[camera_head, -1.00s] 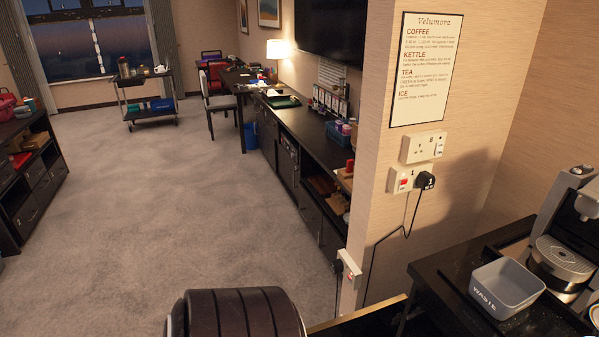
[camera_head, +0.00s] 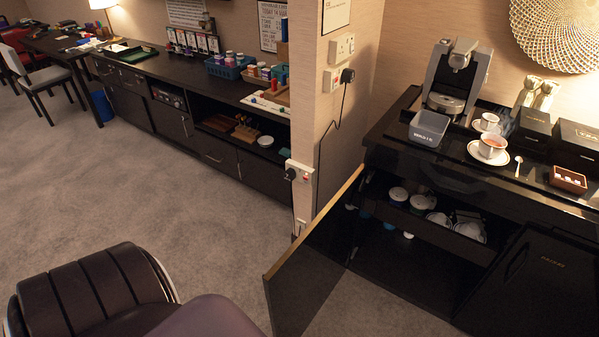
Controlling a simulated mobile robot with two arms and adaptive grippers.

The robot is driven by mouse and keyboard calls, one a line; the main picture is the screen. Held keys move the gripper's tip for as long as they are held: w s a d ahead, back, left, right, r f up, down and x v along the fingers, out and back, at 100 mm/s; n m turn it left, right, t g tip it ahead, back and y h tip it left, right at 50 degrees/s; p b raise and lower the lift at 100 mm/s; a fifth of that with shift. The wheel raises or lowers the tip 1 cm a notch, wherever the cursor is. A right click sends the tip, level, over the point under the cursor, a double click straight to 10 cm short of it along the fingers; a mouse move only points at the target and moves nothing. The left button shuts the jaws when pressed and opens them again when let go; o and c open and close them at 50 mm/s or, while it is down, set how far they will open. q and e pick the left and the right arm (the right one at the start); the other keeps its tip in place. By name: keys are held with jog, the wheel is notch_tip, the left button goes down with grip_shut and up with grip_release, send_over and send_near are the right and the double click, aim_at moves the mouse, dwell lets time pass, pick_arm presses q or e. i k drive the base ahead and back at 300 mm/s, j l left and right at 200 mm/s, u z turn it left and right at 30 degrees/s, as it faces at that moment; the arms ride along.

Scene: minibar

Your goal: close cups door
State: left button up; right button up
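The cups door (camera_head: 317,262) is a dark panel with a light wooden top edge. It stands wide open, swung out from the left end of the black minibar cabinet (camera_head: 374,232). Inside the open cabinet are white cups (camera_head: 398,195) on a shelf or drawer, with a few bluish items below. Neither of my grippers is in view.
A coffee machine (camera_head: 457,80), a grey waste bin (camera_head: 429,128) and a cup on a saucer (camera_head: 491,147) stand on the counter. A wall end with sockets (camera_head: 301,172) is left of the door. Open carpet (camera_head: 130,190) lies to the left.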

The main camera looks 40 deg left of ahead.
aim_at(297, 286)
jog(key=k+j, duration=0.1)
jog(key=j, duration=0.35)
jog(key=k+j+z, duration=0.1)
jog(key=j, duration=0.35)
jog(key=k+j, duration=0.1)
jog(key=j, duration=0.35)
jog(key=k+j, duration=0.1)
jog(key=j, duration=0.35)
jog(key=k+j+z, duration=0.1)
jog(key=j, duration=0.35)
